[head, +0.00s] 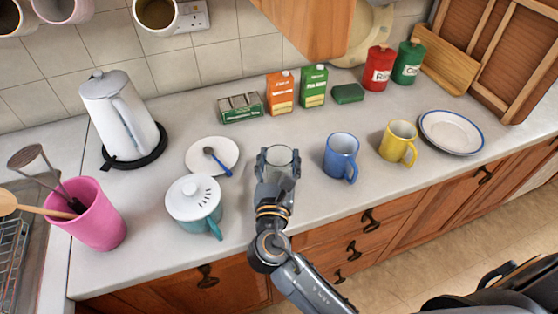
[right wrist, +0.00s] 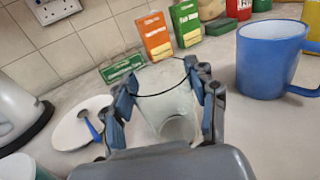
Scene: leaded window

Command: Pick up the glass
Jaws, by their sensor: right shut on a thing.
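The glass (head: 279,157) is a clear, greyish tumbler on the counter in the middle of the head view. In the right wrist view the glass (right wrist: 168,98) sits between the two fingers. My right gripper (head: 277,165) is shut around the glass, with one finger on each side of it. The fingers of the right gripper (right wrist: 166,98) touch its walls in the right wrist view. The glass looks upright; its base is partly hidden by the gripper. My left gripper is not in view.
A blue mug (head: 341,157) stands right of the glass, a yellow mug (head: 398,141) further right. A teal lidded pot (head: 195,203) and a white saucer (head: 199,157) with a blue spoon are at left. Boxes, including an orange one (head: 281,92), stand behind. Mugs hang above.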

